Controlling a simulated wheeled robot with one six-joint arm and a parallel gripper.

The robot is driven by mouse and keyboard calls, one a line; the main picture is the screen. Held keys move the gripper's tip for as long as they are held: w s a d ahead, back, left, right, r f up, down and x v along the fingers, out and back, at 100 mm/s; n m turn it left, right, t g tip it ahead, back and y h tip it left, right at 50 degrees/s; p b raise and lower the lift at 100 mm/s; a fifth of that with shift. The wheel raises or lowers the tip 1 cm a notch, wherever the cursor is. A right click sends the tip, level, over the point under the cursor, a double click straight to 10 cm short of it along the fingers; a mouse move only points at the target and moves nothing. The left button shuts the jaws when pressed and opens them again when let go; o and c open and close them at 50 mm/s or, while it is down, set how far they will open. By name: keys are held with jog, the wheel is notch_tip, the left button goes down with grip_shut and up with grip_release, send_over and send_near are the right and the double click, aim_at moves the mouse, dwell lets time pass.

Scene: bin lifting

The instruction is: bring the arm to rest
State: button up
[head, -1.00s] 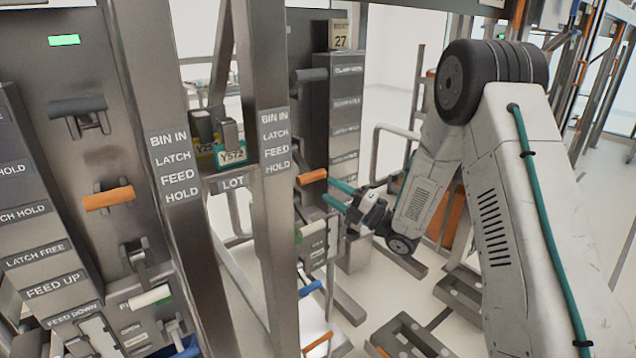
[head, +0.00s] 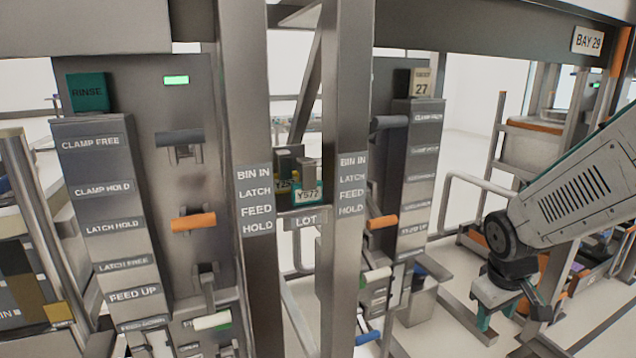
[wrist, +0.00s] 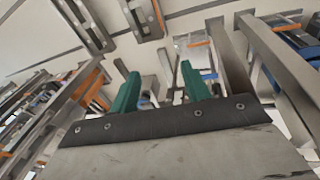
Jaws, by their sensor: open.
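My arm comes in from the right edge of the head view, its pale link sloping down to a dark wrist joint. My gripper (head: 489,322) hangs below that joint near the lower right, and only a little of its green fingers shows there. In the wrist view the two green fingers of my gripper (wrist: 158,88) stand apart with nothing held between them. Floor and frame parts show beyond the fingers. The gripper looks clear of the posts and levers.
A control panel (head: 178,95) with orange, white and grey levers stands at left. A label column (head: 420,150) stands behind. A rail (head: 470,182) and an orange-topped rack (head: 535,125) are near my arm.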

jog(key=s+a+r+m, duration=0.1)
jog(key=s+a+r, duration=0.1)
jog(key=s+r, duration=0.2)
jog(key=s+a+r+m+y, duration=0.1)
jog(key=s+a+r, duration=0.2)
jog(key=s, duration=0.6)
jog(key=s+a+r+m+y, duration=0.1)
jog(key=s+a+r, duration=0.1)
jog(key=s+r, duration=0.3)
jog(key=shift+s+a+r+m+g, duration=0.2)
jog(key=shift+s+m+g, duration=0.1)
jog(key=shift+s, duration=0.95)
